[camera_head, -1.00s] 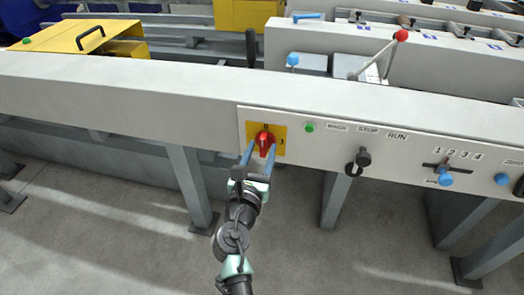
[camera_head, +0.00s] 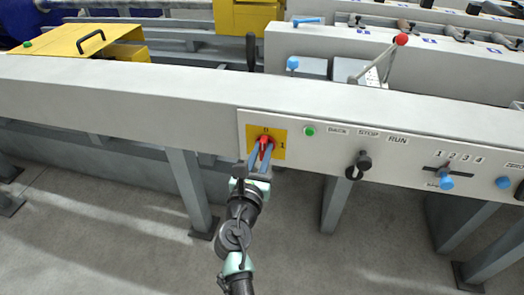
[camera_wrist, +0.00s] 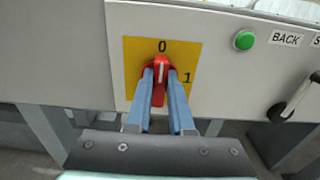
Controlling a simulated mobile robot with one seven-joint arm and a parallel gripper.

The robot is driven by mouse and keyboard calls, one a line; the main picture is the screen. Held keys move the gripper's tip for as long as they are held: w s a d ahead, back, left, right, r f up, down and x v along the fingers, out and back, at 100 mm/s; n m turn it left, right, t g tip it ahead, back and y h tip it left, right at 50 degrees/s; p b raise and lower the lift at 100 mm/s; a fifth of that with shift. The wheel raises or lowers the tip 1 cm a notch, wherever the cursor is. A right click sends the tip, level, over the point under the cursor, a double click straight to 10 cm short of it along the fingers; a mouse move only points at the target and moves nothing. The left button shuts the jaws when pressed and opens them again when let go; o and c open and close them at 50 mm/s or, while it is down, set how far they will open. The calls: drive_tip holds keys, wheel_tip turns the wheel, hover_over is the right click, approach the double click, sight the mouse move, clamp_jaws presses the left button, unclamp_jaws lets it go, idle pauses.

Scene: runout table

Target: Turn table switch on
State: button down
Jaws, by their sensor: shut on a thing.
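The table switch is a red rotary knob (camera_head: 265,140) on a yellow plate (camera_head: 279,146) on the white front panel. In the wrist view the red knob (camera_wrist: 161,64) has a white mark pointing up toward the 0. The 1 is printed to the right on the yellow plate (camera_wrist: 136,58). My gripper (camera_head: 260,152) is at the knob from below and in front. In the wrist view the blue fingers of my gripper (camera_wrist: 158,82) lie on the left and right of the knob, shut on it. The fingers hide part of the knob's lower half.
A green button (camera_head: 309,131) is just right of the plate. Farther right are a black selector lever (camera_head: 361,162) and a blue knob (camera_head: 446,182) under printed numbers. A grey table leg (camera_head: 336,201) stands right of my arm. The panel face around the yellow plate is flat.

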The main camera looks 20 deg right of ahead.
drive_tip(key=shift+m, duration=0.3)
drive_tip(key=shift+s+d+f+m+b, duration=0.15)
drive_tip(key=shift+m+b, duration=1.05)
drive_tip(key=shift+m, duration=1.65)
drive_tip(key=shift+d+f+m+b, duration=0.15)
drive_tip(key=shift+m+b, duration=1)
drive_tip(key=shift+m, duration=1.75)
drive_tip(key=shift+s+f+m+b, duration=0.15)
drive_tip(key=shift+m+b, duration=1.05)
drive_tip(key=shift+m, duration=1.65)
drive_tip(key=c, duration=0.8)
unclamp_jaws()
